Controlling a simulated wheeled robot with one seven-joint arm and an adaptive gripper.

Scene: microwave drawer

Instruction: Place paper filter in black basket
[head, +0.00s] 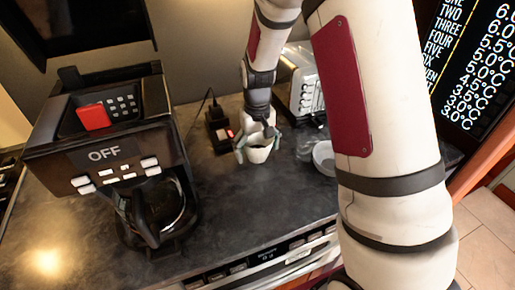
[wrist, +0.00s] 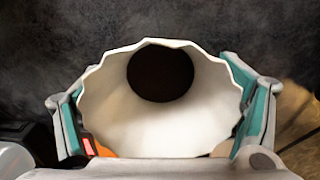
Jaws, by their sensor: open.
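The paper filter (head: 259,154) is a white cup with a wavy rim, at the middle of the counter in the head view. In the wrist view, the paper filter (wrist: 150,125) opens toward the camera, with a dark round area at its bottom. My gripper (head: 256,148) is open around the filter, with one finger on each side. In the wrist view, my gripper's (wrist: 162,112) teal pads are close to the filter's sides; contact is unclear. I cannot clearly make out a black basket; the black coffee maker (head: 107,155) stands at the left.
A glass carafe (head: 160,206) sits in the coffee maker. A toaster (head: 301,82) stands behind and right of my gripper. A white bowl (head: 325,158) lies to the right, and a small dark device (head: 218,128) with a cord lies to the left. The counter (head: 240,205) in front is clear.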

